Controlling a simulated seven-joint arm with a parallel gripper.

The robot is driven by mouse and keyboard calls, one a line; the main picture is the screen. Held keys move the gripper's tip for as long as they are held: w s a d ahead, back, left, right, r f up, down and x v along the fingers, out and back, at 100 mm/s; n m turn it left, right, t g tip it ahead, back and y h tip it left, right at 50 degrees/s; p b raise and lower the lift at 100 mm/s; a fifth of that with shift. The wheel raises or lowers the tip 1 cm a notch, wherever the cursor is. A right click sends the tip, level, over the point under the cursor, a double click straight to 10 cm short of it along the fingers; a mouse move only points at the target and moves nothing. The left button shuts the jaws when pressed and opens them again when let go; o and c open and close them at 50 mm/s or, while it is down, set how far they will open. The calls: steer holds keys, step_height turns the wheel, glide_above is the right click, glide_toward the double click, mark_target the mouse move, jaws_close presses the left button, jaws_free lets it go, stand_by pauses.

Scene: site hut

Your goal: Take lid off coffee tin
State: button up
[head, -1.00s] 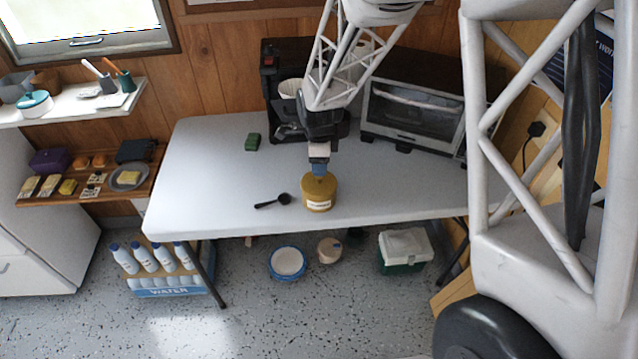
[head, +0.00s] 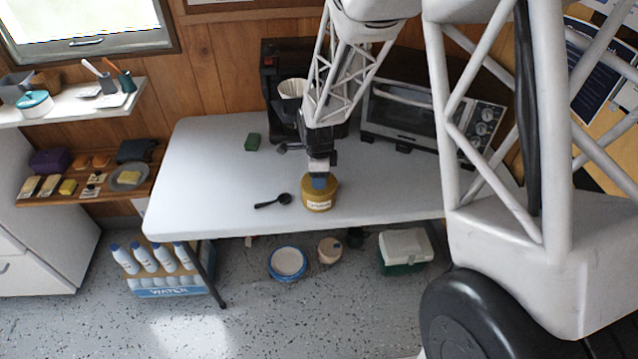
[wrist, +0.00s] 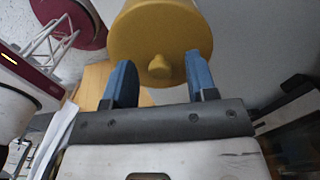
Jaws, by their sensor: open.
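The mustard-yellow coffee tin (head: 319,204) with a pale label stands upright near the front edge of the white table. In the wrist view its round lid (wrist: 181,28) faces me, with a small knob (wrist: 160,67). My gripper (head: 319,184) is above the tin in the head view, and its blue fingers partly cover the lid there. In the wrist view my gripper (wrist: 161,76) is open, with one blue finger on each side of the knob. A gap shows between the knob and each finger.
A black scoop (head: 272,201) lies left of the tin. A green block (head: 252,142) is further back on the table (head: 205,175). A coffee maker (head: 275,95) and a toaster oven (head: 405,115) stand at the back. The table's left part is clear.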

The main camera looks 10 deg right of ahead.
stand_by(0.3)
jaws_close()
steer(key=shift+r, duration=0.15)
steer(key=shift+r, duration=0.7)
step_height(320, 180, up, 2)
steer(key=shift+r, duration=0.1)
steer(key=s+d+r, duration=0.1)
steer(key=s+d, duration=0.1)
steer(key=s, duration=1.3)
steer(key=shift+s+d, duration=0.35)
steer(key=shift+s, duration=0.05)
steer(key=shift+r, duration=0.1)
